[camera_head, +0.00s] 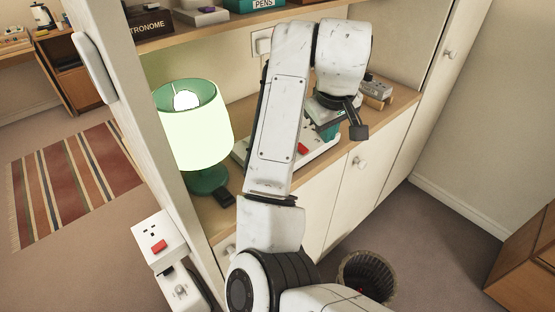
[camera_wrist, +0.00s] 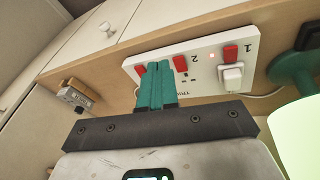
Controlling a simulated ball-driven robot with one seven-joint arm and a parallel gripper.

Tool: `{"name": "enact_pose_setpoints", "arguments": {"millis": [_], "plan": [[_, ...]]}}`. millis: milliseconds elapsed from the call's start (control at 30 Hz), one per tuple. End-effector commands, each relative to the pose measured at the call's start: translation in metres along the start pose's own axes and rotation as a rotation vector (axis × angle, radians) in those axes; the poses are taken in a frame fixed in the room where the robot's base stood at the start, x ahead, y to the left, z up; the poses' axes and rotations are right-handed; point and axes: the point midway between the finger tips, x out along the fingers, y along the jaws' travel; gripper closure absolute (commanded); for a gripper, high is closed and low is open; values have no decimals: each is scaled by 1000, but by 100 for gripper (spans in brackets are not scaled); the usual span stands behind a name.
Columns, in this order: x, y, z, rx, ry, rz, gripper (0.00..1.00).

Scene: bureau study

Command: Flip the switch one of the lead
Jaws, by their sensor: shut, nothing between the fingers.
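The white extension lead (camera_wrist: 205,60) lies on the wooden counter in the wrist view, with red rocker switches and printed numbers. Switch one (camera_wrist: 231,53), beside the "1", is at the right, above a white plug (camera_wrist: 231,78) in its socket. Switch two (camera_wrist: 181,64) is left of it. Another red switch (camera_wrist: 139,70) is partly hidden by my fingers. My gripper (camera_wrist: 157,66) is shut and empty, its teal fingers over the lead's left part, left of switch two. I cannot tell whether they touch. In the head view, my arm hides much of the lead (camera_head: 325,152).
A lit lamp (camera_head: 194,130) with a green base stands left of the lead. A small metal-fronted block (camera_head: 376,87) sits farther along the counter. An upright post (camera_head: 125,110) is at left, and a waste basket (camera_head: 368,274) stands on the floor.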

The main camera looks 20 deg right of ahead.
Motion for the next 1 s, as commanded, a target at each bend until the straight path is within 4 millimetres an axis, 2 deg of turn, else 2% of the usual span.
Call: {"name": "enact_pose_setpoints", "arguments": {"millis": [33, 200, 300, 467, 667, 1000], "plan": [[-11, -13, -12, -21, 8, -43, 100], [-44, -48, -35, -104, 3, -159, 100], [-60, -63, -44, -148, 4, -210, 100], [-73, -76, -49, -188, 2, -252, 100], [-60, -80, -49, -194, -3, -255, 100], [0, -97, -47, -194, -1, -257, 100]]}}
